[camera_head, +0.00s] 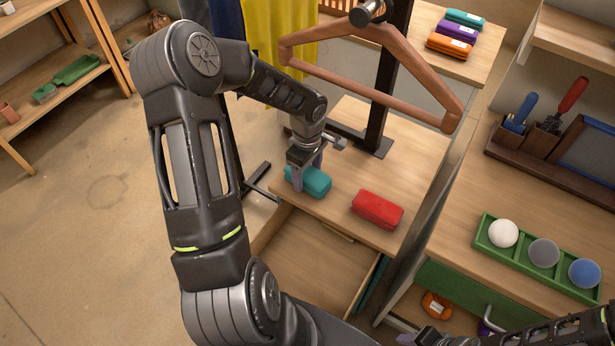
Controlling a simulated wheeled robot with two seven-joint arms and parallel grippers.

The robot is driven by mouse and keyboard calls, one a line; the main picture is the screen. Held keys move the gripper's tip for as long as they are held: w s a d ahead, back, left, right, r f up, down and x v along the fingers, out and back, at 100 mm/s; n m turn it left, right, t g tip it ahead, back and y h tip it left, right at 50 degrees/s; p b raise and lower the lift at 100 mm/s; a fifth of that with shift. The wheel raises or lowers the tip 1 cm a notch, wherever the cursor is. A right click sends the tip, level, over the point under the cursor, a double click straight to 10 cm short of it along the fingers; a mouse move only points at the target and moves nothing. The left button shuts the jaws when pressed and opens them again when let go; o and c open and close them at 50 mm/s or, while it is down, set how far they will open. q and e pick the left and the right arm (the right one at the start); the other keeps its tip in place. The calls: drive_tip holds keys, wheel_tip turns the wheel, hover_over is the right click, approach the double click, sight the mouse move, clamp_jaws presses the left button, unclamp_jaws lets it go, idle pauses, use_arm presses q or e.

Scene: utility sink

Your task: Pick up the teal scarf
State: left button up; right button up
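The teal scarf (316,183) is a folded bundle lying on the wooden surface, left of a similar red bundle (377,209). My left gripper (308,172) reaches down over the teal scarf from above. One finger stands at its near left side and the other at its far side. The near finger covers part of the scarf. I cannot tell whether the fingers press on it or stand slightly apart. My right arm comes in at the bottom right corner. Its gripper (412,340) is mostly cut off by the bottom edge and looks away from the scarves.
A wooden hanger (370,88) hangs from a dark stand just behind my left gripper. An open drawer (312,262) lies below the surface. A green tray (520,262) with three balls stands on the right counter. Folded bundles (457,32) lie on the back shelf.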

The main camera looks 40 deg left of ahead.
sight(308, 172)
use_arm(q)
drive_tip(key=c, duration=1.1)
drive_tip(key=shift+o, duration=0.2)
wheel_tip(308, 172, up, 10)
drive_tip(key=shift+b, duration=0.8)
